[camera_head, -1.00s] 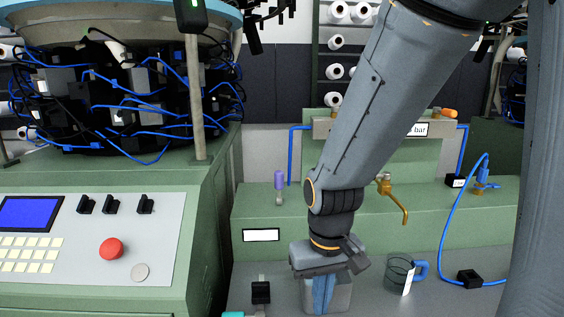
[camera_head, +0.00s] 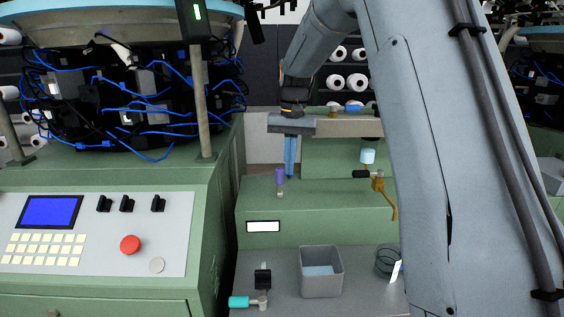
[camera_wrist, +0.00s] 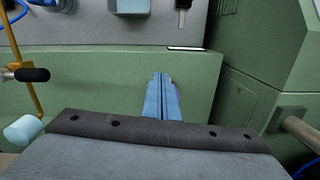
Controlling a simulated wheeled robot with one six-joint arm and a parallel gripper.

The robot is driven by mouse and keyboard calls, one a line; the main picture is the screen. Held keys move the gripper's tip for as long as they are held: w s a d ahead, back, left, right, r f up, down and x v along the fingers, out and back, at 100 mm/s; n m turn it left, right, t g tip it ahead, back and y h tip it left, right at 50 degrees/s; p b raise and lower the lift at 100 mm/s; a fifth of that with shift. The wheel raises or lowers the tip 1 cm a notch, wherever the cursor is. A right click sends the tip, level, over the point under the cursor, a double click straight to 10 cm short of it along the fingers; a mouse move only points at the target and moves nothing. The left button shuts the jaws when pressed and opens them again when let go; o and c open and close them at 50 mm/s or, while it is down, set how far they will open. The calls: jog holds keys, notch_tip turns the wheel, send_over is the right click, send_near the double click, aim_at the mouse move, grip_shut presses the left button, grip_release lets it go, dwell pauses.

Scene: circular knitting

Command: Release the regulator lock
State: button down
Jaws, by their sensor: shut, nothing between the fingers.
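A small purple cylinder (camera_head: 280,176) stands upright on a grey metal fitting on the green ledge. I cannot tell from the frames whether it is the regulator lock. My gripper (camera_head: 290,174) points down right beside it, its blue fingers shut together and empty. In the head view the fingertips look a little right of and behind the purple top; contact is unclear. In the wrist view my fingers (camera_wrist: 161,76) hide most of it, with a purple sliver at their right side. My arm hides most of the regulator area at the back right.
A brass tap (camera_head: 378,184) with a black handle and a pale blue cylinder (camera_head: 367,156) stands to the right; the cylinder also shows in the wrist view (camera_wrist: 22,131). A grey bin (camera_head: 321,285) and a glass mug (camera_head: 387,262) stand below. The green machine (camera_head: 206,220) borders the left.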

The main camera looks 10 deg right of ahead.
jog(key=w+d+r+m+g, duration=0.1)
jog(key=w+r+m+g, duration=0.1)
jog(key=w+r, duration=0.5)
jog(key=shift+w+y+p, duration=0.3)
jog(key=shift+w+y, duration=0.1)
jog(key=shift+w, duration=1)
jog(key=p+x, duration=0.3)
jog(key=x, duration=0.7)
jog(key=shift+p, duration=0.35)
jog(key=shift+s, duration=0.1)
